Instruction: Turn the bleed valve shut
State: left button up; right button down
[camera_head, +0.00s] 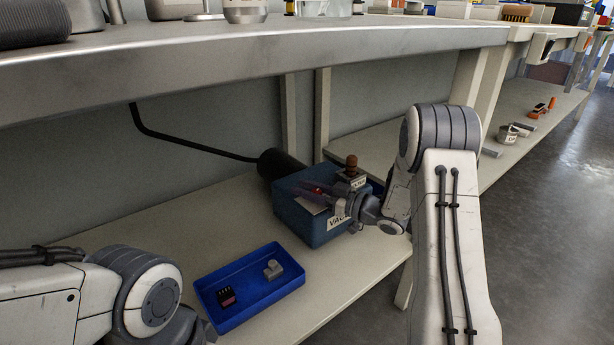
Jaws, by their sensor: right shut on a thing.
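A blue pump box (290,213) with a partly hidden label starting "VAC" sits on the lower shelf, a black cylinder (277,162) at its back. My right gripper (322,190) reaches over the top of the box from the right. It is shut on a small red part (318,189), which looks like the bleed valve; the fingers look blurred and hide most of it, so its turn angle cannot be told. A brown knob (351,161) stands on a small labelled block on the box, just behind the gripper. My left arm is at lower left, its gripper out of view.
A blue tray (247,312) holding a dark connector (227,296) and a grey part (273,269) lies in front of the box. The bench top (250,52) overhangs the shelf. A black hose (180,142) runs to the cylinder. Bare shelf lies left of the box.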

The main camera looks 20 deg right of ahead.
jog(key=n+g+y+p, duration=0.2)
jog(key=p, duration=0.1)
jog(key=shift+s+a+g+y, duration=0.2)
jog(key=shift+s+g+y, duration=0.1)
jog(key=shift+g, duration=0.1)
jog(key=shift+n+g, duration=0.4)
jog(key=shift+n, duration=0.1)
jog(key=shift+f+y+p, duration=0.1)
jog(key=shift+y+p, duration=0.2)
jog(key=shift+a, duration=0.1)
jog(key=c, duration=0.5)
grip_release()
jog(key=shift+c, duration=0.2)
